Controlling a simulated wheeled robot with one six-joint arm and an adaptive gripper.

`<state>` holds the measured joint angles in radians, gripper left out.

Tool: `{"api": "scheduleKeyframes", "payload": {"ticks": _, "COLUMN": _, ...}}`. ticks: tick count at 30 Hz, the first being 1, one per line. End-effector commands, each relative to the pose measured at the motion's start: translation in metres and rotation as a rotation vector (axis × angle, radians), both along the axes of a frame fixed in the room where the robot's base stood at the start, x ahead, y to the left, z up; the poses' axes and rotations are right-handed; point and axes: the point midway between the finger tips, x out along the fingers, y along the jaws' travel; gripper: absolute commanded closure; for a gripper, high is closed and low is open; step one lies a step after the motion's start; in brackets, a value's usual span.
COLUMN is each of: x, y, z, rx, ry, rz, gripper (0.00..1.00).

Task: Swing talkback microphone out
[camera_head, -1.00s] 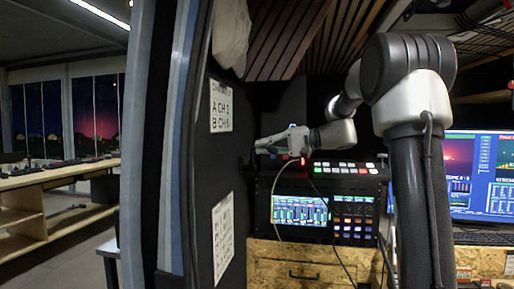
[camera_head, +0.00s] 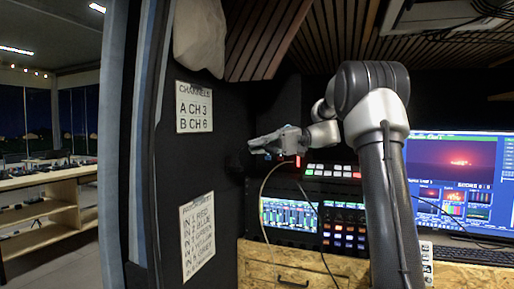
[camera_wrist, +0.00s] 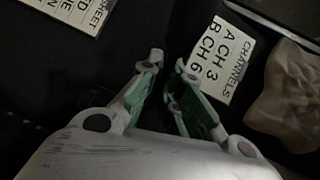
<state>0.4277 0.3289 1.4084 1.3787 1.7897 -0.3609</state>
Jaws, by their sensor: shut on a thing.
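My gripper (camera_head: 262,143) reaches left across the top of the video mixer, close to the dark wall panel in the head view. In the wrist view my gripper (camera_wrist: 168,62) has its two green-padded fingers closed in on something dark against the black wall. That dark thing can hardly be told from the background, and I cannot make out its shape. The talkback microphone is not clearly visible in either view. A small red light (camera_head: 298,162) shows just below my wrist.
The video mixer (camera_head: 331,172) with lit buttons stands over a screen unit (camera_head: 290,214) on a wooden drawer cabinet (camera_head: 275,262). A channel sign (camera_head: 194,107) and a patch list (camera_head: 197,235) hang on the wall. A monitor (camera_head: 462,185) stands right. Thin cables hang before the mixer.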

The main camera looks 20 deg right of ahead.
Motion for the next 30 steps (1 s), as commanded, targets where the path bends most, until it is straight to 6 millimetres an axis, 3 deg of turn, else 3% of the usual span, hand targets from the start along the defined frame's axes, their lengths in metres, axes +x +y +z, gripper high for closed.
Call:
{"api": "scheduleKeyframes", "payload": {"ticks": 6, "x": 0.0, "y": -0.001, "z": -0.001, "rx": -0.001, "ry": 0.003, "rz": -0.001, "gripper": 1.0}}
{"api": "scheduleKeyframes", "payload": {"ticks": 9, "x": 0.0, "y": 0.0, "z": -0.001, "rx": 0.0, "ry": 0.003, "rz": -0.001, "gripper": 0.84}}
{"api": "scheduleKeyframes", "payload": {"ticks": 20, "x": -0.001, "y": -0.005, "z": 0.0, "rx": 0.0, "ry": 0.001, "rz": -0.001, "gripper": 0.84}}
{"api": "scheduleKeyframes", "payload": {"ticks": 23, "x": -0.002, "y": -0.019, "z": 0.002, "rx": 0.0, "ry": 0.0, "rz": -0.004, "gripper": 0.84}}
{"api": "scheduleKeyframes", "payload": {"ticks": 30, "x": -0.012, "y": -0.071, "z": 0.009, "rx": 0.0, "ry": 0.001, "rz": -0.005, "gripper": 0.84}}
